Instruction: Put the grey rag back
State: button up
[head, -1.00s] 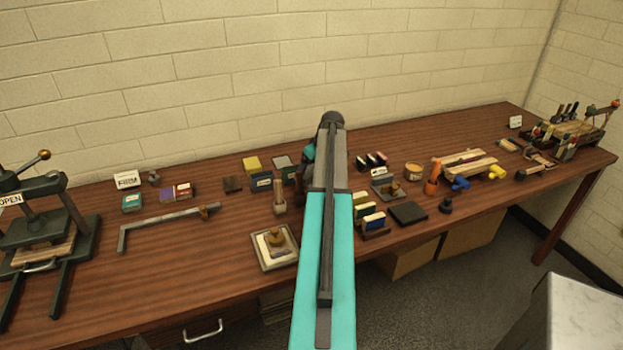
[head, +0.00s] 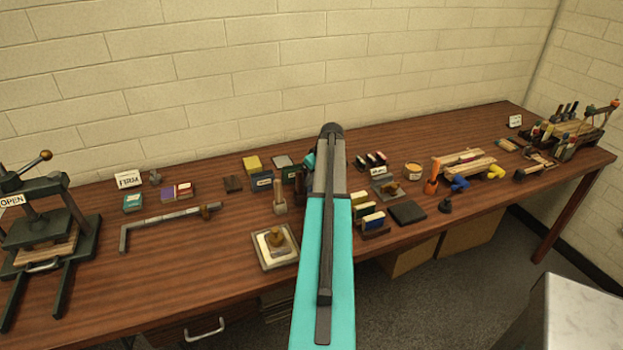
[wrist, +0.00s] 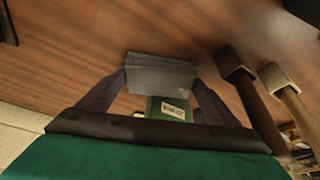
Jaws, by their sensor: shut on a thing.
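In the wrist view my gripper (wrist: 160,86) is shut on the grey rag (wrist: 162,70), a folded grey bundle between its two dark fingers. A green box with a pale label (wrist: 168,108) shows just beyond the rag in the picture; I cannot tell whether they touch.
Two upright handles, dark brown (wrist: 236,68) and pale wood (wrist: 280,85), stand close right of my gripper in the wrist view.

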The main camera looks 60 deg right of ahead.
jog(key=shift+f, duration=0.15)
jog(key=o, duration=1)
jog(key=shift+r, duration=0.3)
jog(key=b+v, duration=0.2)
jog(key=v, duration=0.9)
jog(key=shift+r+b, duration=0.4)
jog(key=shift+s+r, duration=0.1)
jog(key=shift+s, duration=0.05)
